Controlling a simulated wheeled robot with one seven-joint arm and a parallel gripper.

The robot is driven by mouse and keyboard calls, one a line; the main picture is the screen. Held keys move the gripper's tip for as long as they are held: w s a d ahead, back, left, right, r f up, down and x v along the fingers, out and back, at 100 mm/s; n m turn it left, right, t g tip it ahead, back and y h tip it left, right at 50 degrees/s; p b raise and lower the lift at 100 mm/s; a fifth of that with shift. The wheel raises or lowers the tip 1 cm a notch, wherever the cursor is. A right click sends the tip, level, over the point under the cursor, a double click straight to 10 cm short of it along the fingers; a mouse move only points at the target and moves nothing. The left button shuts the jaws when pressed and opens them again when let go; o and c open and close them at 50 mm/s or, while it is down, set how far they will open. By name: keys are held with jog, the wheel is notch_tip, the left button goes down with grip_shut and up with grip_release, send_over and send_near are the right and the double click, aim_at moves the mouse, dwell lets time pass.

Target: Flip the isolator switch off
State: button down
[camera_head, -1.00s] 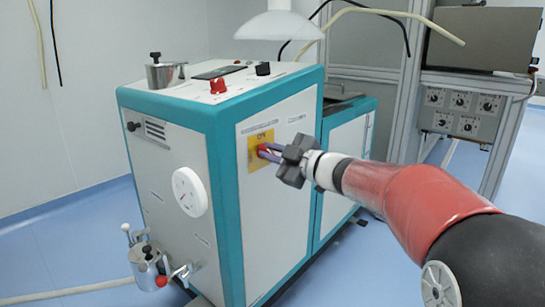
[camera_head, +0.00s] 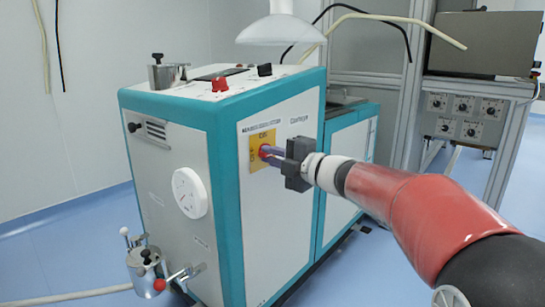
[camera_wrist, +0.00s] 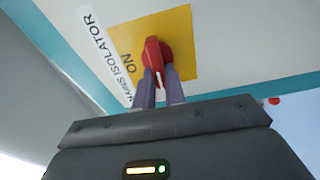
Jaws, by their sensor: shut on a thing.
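The isolator switch is a red knob (camera_head: 264,150) on a yellow plate (camera_head: 256,164) on the white side panel of the machine. In the wrist view the red knob (camera_wrist: 156,50) sits between my two purple-grey fingers, on the yellow plate (camera_wrist: 182,28). The word "ON" and a "MAINS ISOLATOR" label (camera_wrist: 104,50) show beside it. My gripper (camera_head: 268,152) reaches in from the right and is shut on the knob.
The white and teal machine (camera_head: 226,140) carries another red knob (camera_head: 220,82) and a black knob (camera_head: 264,70) on top. A white round gauge (camera_head: 190,192) is on its left face. A control box with dials (camera_head: 462,117) stands at the back right. Blue floor is open around.

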jog(key=shift+f, duration=0.1)
dwell(0.5)
jog(key=c, duration=1.5)
grip_release()
jog(key=shift+o, duration=0.2)
jog(key=shift+d, duration=0.1)
jog(key=v, duration=0.7)
jog(key=shift+s+d+p, duration=0.25)
jog(key=shift+s+p, duration=0.05)
